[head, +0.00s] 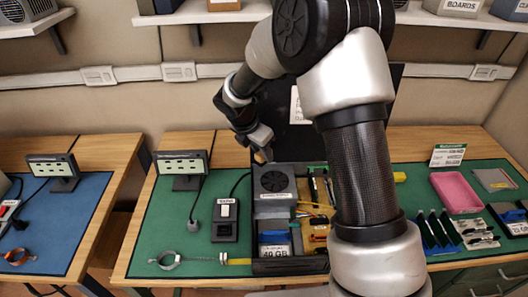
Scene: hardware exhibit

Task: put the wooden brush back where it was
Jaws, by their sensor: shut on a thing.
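My gripper (264,153) is at the back edge of the open computer case, above the grey fan unit (273,181), pointing down. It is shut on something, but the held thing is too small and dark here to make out. I cannot pick out the wooden brush clearly anywhere in the head view. My own forearm hides the table right of the case, where part of the brush or its place could be hidden.
The case's dark panel (278,133) stands upright behind it. Right are a pink tray (456,192), a sign (447,156) and dark racks.

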